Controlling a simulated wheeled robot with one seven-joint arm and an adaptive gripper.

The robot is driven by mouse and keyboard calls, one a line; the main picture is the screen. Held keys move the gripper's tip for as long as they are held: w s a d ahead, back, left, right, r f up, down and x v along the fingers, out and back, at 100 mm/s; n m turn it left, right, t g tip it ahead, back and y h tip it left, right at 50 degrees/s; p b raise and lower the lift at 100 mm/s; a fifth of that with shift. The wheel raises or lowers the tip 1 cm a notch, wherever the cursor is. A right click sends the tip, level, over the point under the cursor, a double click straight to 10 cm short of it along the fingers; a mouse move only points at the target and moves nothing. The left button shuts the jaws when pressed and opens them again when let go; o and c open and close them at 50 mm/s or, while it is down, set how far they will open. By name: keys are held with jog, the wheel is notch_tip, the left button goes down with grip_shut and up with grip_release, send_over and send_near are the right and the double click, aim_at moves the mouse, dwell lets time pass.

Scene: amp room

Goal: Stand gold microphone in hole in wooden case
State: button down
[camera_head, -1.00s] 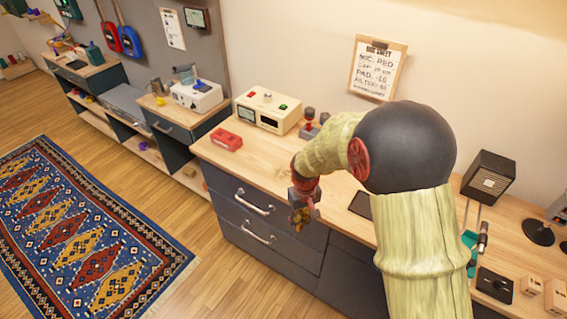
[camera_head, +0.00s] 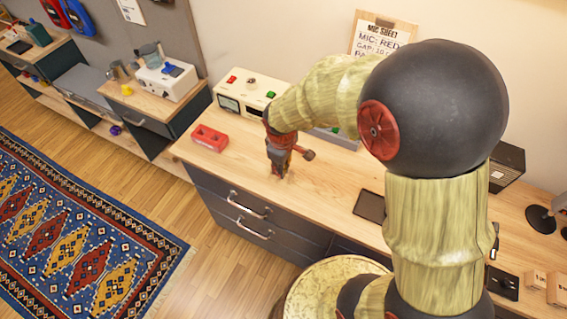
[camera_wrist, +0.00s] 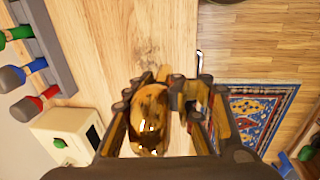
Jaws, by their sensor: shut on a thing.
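The gold microphone (camera_wrist: 148,125) shows shiny and rounded between the fingers in the wrist view. My gripper (camera_wrist: 165,90) is shut on it. In the head view my gripper (camera_head: 280,172) points down over the left part of the wooden desktop (camera_head: 235,170), behind its front edge. The microphone cannot be made out there, and how far it is above the desk is unclear. I cannot identify a wooden case with a hole in either view; my arm covers part of the desk.
A red block (camera_head: 209,138) lies left of my gripper, and a cream device (camera_head: 243,97) stands behind. A dark flat pad (camera_head: 370,205) lies to the right. Small wooden boxes (camera_head: 535,281) stand at far right.

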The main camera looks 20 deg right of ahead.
jog(key=w+f, duration=0.2)
jog(key=w+d+f, duration=0.1)
jog(key=w+f, duration=0.1)
jog(key=w+d+f, duration=0.1)
jog(key=w+f, duration=0.2)
jog(key=shift+d+b, duration=0.25)
jog(key=shift+b, duration=0.1)
jog(key=shift+f, duration=1.5)
jog(key=shift+f, duration=0.15)
jog(key=c, duration=1.1)
grip_release()
